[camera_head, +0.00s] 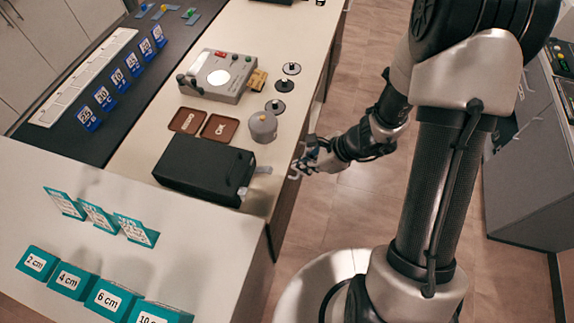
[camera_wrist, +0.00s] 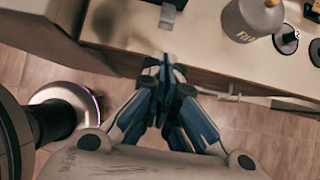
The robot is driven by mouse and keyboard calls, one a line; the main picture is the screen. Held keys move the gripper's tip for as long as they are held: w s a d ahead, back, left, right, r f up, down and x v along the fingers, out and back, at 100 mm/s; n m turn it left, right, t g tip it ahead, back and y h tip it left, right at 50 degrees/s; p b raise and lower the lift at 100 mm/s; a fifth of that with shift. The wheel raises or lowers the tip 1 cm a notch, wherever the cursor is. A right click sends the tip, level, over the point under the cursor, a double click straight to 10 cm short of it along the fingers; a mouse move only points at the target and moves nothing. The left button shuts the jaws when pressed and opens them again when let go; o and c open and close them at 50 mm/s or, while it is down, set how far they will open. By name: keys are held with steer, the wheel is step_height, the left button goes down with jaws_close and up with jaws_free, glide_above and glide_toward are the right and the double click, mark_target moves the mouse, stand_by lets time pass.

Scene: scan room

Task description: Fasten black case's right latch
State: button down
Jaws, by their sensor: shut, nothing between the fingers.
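The black case (camera_head: 205,168) lies on the pale counter with its lid down. On its side facing my gripper, a pale metal latch flap (camera_head: 262,170) sticks outward near the corner by the grey canister, apparently unfastened. A second small latch (camera_head: 242,191) sits near the other corner, and its state is too small to tell. In the wrist view, the case's dark edge (camera_wrist: 160,3) and the flap (camera_wrist: 168,16) show at the top. My gripper (camera_wrist: 165,65) is shut and empty. It is apart from the case, beside the counter edge; it also shows in the head view (camera_head: 299,167).
The grey canister (camera_head: 262,127) stands just behind the case, with brown trays (camera_head: 220,128) beside it and black round pieces (camera_head: 275,106) farther back. Teal signs (camera_head: 90,287) stand on the near counter. Open floor lies right of the counter.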

mark_target(263, 171)
steer(key=shift+f, duration=0.25)
steer(key=b+x, duration=0.3)
steer(key=x, duration=0.7)
steer(key=shift+b, duration=0.35)
steer(key=shift+r, duration=0.1)
steer(key=shift+r, duration=0.15)
steer(key=shift+r+h+p, duration=0.2)
steer(key=shift+h+p, duration=0.2)
steer(key=shift+p, duration=0.4)
